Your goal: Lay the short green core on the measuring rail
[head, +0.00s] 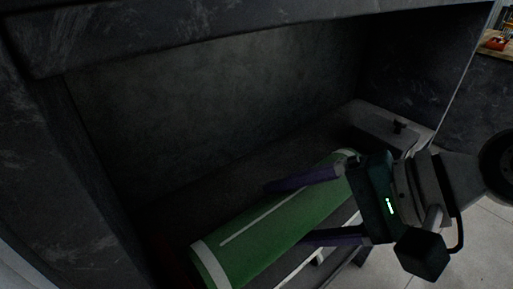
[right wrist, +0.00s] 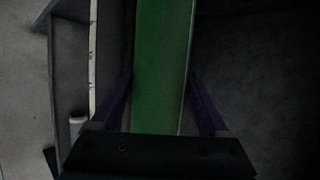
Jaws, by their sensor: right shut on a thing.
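A green core (head: 270,232) with pale ends and a white stripe along its side lies lengthwise in the dark recess in the head view. My right gripper (head: 288,211) reaches in from the right, with its two purple fingers on either side of the core, shut on it. In the right wrist view the core (right wrist: 162,65) runs between the fingers (right wrist: 160,95). A pale rail-like edge (right wrist: 92,50) runs beside the core; I cannot tell if it is the measuring rail, or whether the core rests on anything. My left gripper is not in view.
Dark walls (head: 220,90) close the recess at the back and sides, and a thick beam (head: 200,35) crosses above. Pale floor (head: 478,240) shows at lower right. A wooden surface (head: 497,48) stands far right.

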